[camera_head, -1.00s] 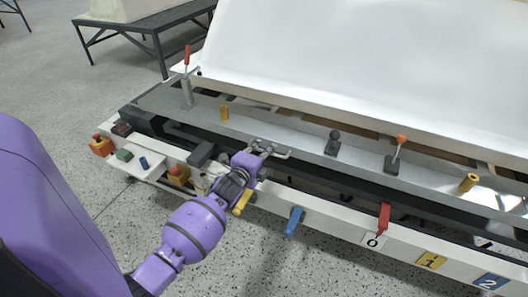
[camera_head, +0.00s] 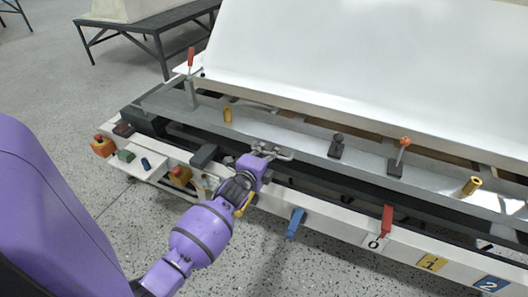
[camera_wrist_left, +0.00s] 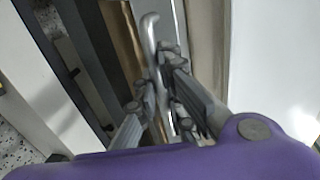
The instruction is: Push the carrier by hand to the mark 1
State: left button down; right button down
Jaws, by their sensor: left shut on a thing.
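The carrier (camera_head: 301,134) is a long grey frame that bears a large white tub shell (camera_head: 370,65). A bent metal handle (camera_head: 284,155) stands out from its near side. My left gripper (camera_head: 266,152) is shut on this handle, and its fingers close around the bar (camera_wrist_left: 150,35) in the left wrist view. The mark 1 (camera_head: 432,263) is a yellow plate on the white front rail, to the right of the white mark 0 (camera_head: 375,243). A red lever (camera_head: 387,219) hangs just above and right of mark 0. My right gripper is out of view.
A blue mark 2 (camera_head: 491,284) is at the lower right. A blue lever (camera_head: 295,223) hangs on the front rail (camera_head: 333,225). A control box (camera_head: 128,160) sits at the rail's left end. Speckled floor (camera_head: 285,270) is clear in front.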

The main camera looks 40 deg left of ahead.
aim_at(325, 165)
pick_arm(q)
jog(key=w+d, duration=0.1)
jog(key=d, duration=0.5)
jog(key=w+d, duration=0.2)
jog(key=d, duration=0.4)
jog(key=w+d, duration=0.1)
jog(key=d, duration=0.5)
jog(key=shift+w+r, duration=0.1)
jog(key=shift+w, duration=0.15)
jog(key=shift+d+b, duration=0.25)
jog(key=shift+b, duration=0.1)
jog(key=shift+a, duration=0.25)
jog(key=c, duration=2.1)
grip_release()
jog(key=shift+d, duration=0.3)
